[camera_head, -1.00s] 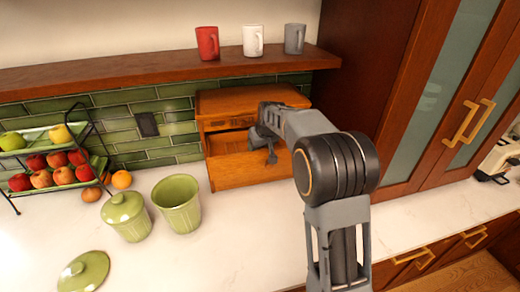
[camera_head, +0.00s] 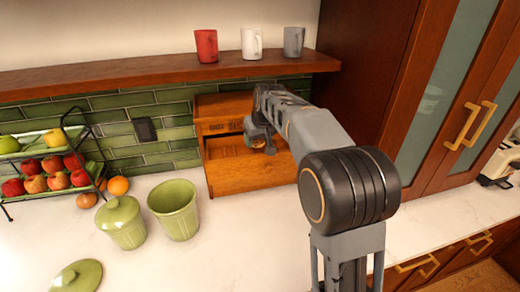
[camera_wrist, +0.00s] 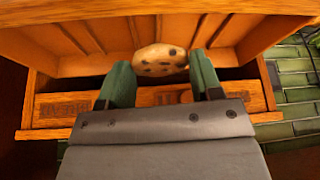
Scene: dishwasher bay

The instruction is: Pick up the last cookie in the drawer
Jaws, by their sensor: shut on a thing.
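A round tan cookie with dark chips (camera_wrist: 160,58) is held between the two green fingers of my gripper (camera_wrist: 160,72) in the wrist view. In the head view, my gripper (camera_head: 264,143) is over the open wooden drawer (camera_head: 246,178), with a small brownish bit of the cookie (camera_head: 257,143) showing at the fingers. The drawer's slatted wooden interior (camera_wrist: 105,35) shows around the cookie in the wrist view, with no other cookie in sight there. Part of the drawer's inside is hidden by my gripper and arm.
An open green jar (camera_head: 174,210) and a lidded green jar (camera_head: 121,224) stand left of the drawer box. A loose green lid (camera_head: 77,276) lies in front. A fruit rack (camera_head: 45,165) is at the left. Mugs (camera_head: 252,44) stand on the shelf (camera_head: 150,72) above.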

